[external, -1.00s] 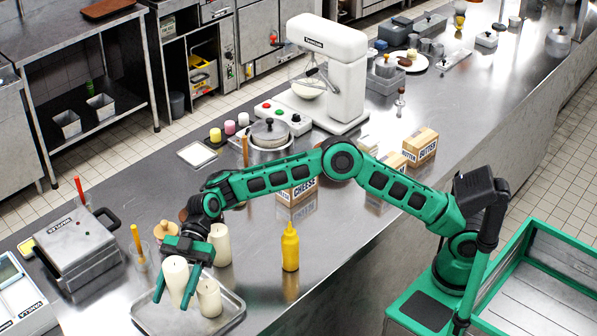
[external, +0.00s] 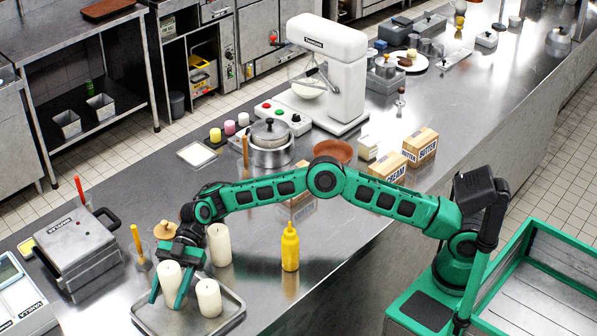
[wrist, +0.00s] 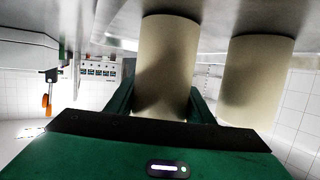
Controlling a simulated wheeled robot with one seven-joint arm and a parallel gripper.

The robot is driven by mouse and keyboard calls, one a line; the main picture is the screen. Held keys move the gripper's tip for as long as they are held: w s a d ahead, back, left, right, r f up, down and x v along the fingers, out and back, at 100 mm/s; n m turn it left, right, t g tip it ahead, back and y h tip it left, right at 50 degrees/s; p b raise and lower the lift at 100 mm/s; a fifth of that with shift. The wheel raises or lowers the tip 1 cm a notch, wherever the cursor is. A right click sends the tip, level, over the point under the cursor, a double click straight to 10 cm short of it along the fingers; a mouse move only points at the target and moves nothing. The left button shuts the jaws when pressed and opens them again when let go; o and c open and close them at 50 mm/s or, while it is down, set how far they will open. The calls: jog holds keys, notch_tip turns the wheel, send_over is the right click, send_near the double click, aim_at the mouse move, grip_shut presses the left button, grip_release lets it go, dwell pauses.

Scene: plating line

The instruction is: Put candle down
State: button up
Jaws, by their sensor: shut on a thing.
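My gripper (external: 167,300) is shut on a white pillar candle (external: 168,274), with one finger on each side. The candle is upright over the left part of the metal tray (external: 232,318). In the wrist view, which is upside down, the held candle (wrist: 165,60) stands between the fingers, its base at or very near the tray surface; I cannot tell whether it touches. A second white candle (external: 209,298) stands on the tray just right of the held one, apart from it. It also shows in the wrist view (wrist: 255,80).
A third, taller candle (external: 219,246) stands behind the tray. A yellow bottle (external: 290,248) stands to the right. The counter between tray and bottle is clear.

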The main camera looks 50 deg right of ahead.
aim_at(169, 264)
jog(key=o, duration=1.3)
jog(key=shift+r, duration=0.1)
jog(key=v, duration=0.5)
jog(key=shift+w+d, duration=0.15)
jog(key=shift+d, duration=0.05)
notch_tip(169, 264, up, 7)
jog(key=shift+a, duration=0.2)
